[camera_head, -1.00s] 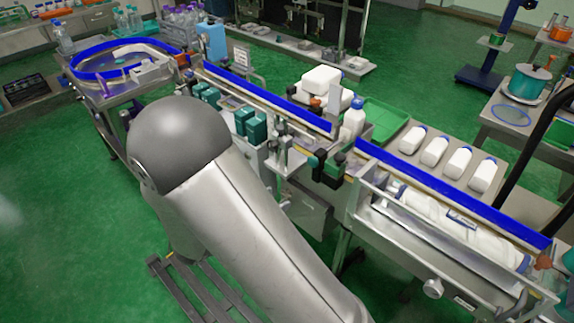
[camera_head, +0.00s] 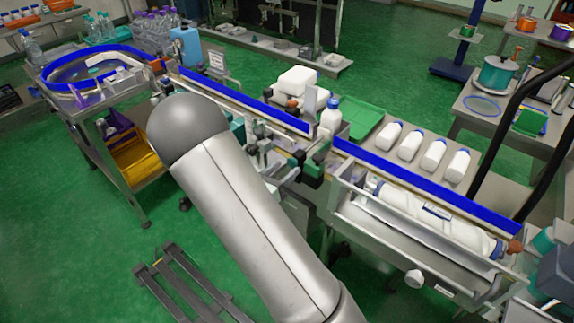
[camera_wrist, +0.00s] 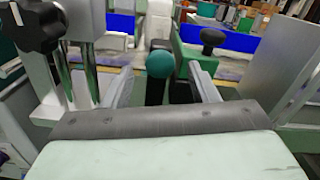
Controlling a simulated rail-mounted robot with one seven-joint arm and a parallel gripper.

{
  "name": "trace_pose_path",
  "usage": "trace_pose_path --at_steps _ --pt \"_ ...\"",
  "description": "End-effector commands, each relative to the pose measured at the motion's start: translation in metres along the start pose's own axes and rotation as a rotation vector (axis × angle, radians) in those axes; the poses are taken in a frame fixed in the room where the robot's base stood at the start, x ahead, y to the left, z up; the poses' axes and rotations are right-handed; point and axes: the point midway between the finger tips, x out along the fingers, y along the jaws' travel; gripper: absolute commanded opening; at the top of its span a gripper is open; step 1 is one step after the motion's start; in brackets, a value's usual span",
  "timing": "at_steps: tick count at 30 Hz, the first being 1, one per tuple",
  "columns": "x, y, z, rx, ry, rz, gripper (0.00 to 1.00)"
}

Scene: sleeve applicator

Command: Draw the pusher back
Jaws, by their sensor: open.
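In the wrist view, a teal ball knob (camera_wrist: 160,64) on a dark stem stands between the two grey fingers of my gripper (camera_wrist: 161,72). The gripper is open, with a finger on each side of the knob and visible space between. It looks like a handle, but I cannot tell for sure that it belongs to the pusher. The pusher's body is not clearly visible. In the head view, my arm hides the gripper and that part of the sleeve applicator line (camera_head: 300,170).
A black star knob (camera_wrist: 29,25) and chrome posts (camera_wrist: 90,75) stand close on the left, a grey upright plate (camera_wrist: 272,60) on the right. A black knob (camera_wrist: 213,37) is just behind. White bottles (camera_head: 433,155) and a green tray (camera_head: 362,118) lie along the line.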

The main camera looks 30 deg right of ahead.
Motion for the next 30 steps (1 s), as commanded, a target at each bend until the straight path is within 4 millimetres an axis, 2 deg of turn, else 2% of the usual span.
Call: trace_pose_path --at_steps 6,15,21,26,30 --pt "0.018 0.000 0.000 -0.001 -0.001 0.000 0.54" --pt "0.020 0.000 0.000 0.000 0.000 0.000 0.54" --pt "0.020 0.000 0.000 0.000 0.000 0.000 0.00" --pt "0.013 0.001 0.000 0.000 0.000 0.003 0.00" --pt "-0.017 0.002 0.000 0.000 0.000 0.007 0.00"
